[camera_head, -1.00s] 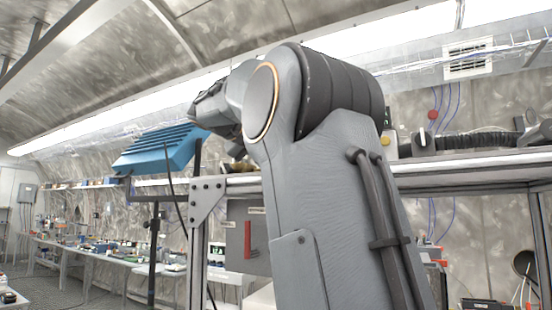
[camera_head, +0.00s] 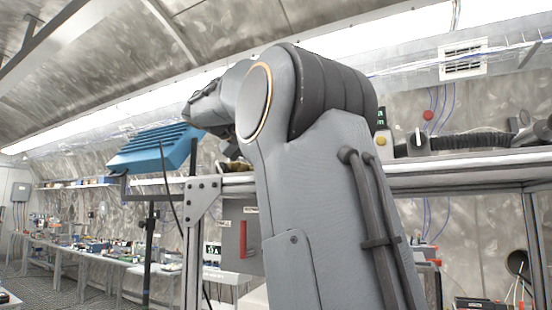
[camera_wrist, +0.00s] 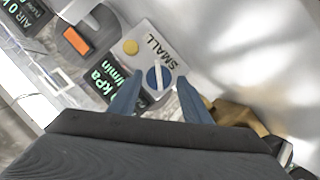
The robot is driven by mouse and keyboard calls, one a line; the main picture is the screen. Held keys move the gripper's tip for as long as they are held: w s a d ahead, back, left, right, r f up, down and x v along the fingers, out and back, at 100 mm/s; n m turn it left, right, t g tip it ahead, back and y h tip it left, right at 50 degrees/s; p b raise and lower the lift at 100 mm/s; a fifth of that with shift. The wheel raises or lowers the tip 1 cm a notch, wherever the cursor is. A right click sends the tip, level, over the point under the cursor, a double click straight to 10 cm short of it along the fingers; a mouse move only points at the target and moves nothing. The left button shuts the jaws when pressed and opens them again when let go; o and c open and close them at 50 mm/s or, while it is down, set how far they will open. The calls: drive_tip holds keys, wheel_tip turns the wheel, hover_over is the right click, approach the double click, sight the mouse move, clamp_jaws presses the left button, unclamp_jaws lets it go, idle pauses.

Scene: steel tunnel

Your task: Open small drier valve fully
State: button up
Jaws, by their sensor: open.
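The small drier valve is a round blue knob with a white handle (camera_wrist: 158,79), beside the label SMALL on a pale panel (camera_wrist: 149,33) in the wrist view. The handle stands nearly upright in that picture. My gripper (camera_wrist: 159,84) is open, with one blue finger on each side of the knob. It appears empty, and I cannot tell whether the fingers touch the knob. In the head view my arm hides the knob and most of the gripper.
A yellow button (camera_wrist: 131,47) and a lit green display (camera_wrist: 104,78) sit beside the knob. An orange-fronted part (camera_wrist: 76,40) is further left. In the head view a blue ribbed box (camera_head: 153,148) stands left of my arm, and a shelf (camera_head: 465,172) lies right.

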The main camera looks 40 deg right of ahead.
drive_tip(key=shift+s+r, duration=0.15)
drive_tip(key=shift+r, duration=0.05)
